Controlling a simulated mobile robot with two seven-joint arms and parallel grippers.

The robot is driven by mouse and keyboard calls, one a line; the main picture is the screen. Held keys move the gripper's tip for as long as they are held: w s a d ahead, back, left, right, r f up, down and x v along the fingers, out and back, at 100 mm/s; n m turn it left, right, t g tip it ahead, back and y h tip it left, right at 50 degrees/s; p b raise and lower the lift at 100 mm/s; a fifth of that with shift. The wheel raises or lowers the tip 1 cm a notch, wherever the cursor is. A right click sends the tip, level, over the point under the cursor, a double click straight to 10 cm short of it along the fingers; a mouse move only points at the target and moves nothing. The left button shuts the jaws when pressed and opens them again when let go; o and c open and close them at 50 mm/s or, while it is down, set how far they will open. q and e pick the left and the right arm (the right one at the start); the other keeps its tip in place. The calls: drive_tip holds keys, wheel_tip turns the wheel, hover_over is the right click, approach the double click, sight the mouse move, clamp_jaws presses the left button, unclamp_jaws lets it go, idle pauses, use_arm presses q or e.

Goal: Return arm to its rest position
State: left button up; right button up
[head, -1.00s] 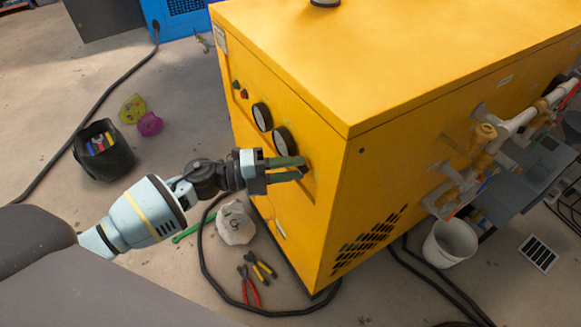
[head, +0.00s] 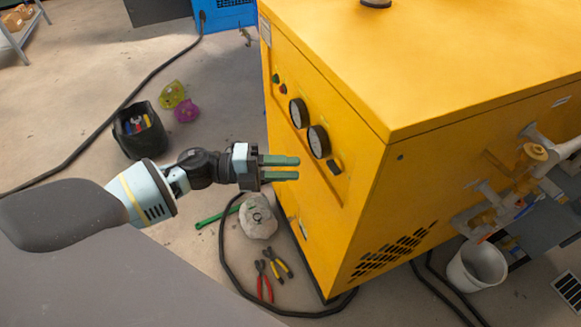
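My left arm comes in from the left, with its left gripper (head: 297,168) in front of the yellow tank cabinet (head: 350,215). The two green fingers are apart with nothing between them. In the picture the fingertips lie left of a small black switch (head: 334,167) on the cabinet's front panel, with a gap between. Two round gauges sit above the switch, the nearer one (head: 318,141) dark-rimmed and white-faced. My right gripper is not in view.
A black bin (head: 137,143) with coloured items stands on the floor at left. Pliers (head: 265,281), a green tool (head: 213,216), a whitish lump (head: 257,222) and a black cable lie below the arm. Pipes and a valve (head: 535,152) stick out at right, above a white bucket (head: 476,268).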

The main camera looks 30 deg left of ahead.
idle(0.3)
use_arm(q)
drive_tip(key=s+d+f+n+y+p, duration=0.1)
drive_tip(key=s+f+n+y+p, duration=0.2)
drive_tip(key=s+n, duration=0.6)
drive_tip(key=s+f+n+y+p, duration=0.4)
drive_tip(key=s+f+n+y, duration=0.2)
drive_tip(key=s+n, duration=0.3)
drive_tip(key=s+d+f+n+y+p, duration=0.1)
drive_tip(key=s+f+n+y+p, duration=0.3)
drive_tip(key=s+n, duration=0.6)
drive_tip(key=s, duration=0.4)
drive_tip(key=shift+s+d+f+y, duration=0.15)
drive_tip(key=shift+d+f+y, duration=0.05)
drive_tip(key=shift+d+y, duration=0.15)
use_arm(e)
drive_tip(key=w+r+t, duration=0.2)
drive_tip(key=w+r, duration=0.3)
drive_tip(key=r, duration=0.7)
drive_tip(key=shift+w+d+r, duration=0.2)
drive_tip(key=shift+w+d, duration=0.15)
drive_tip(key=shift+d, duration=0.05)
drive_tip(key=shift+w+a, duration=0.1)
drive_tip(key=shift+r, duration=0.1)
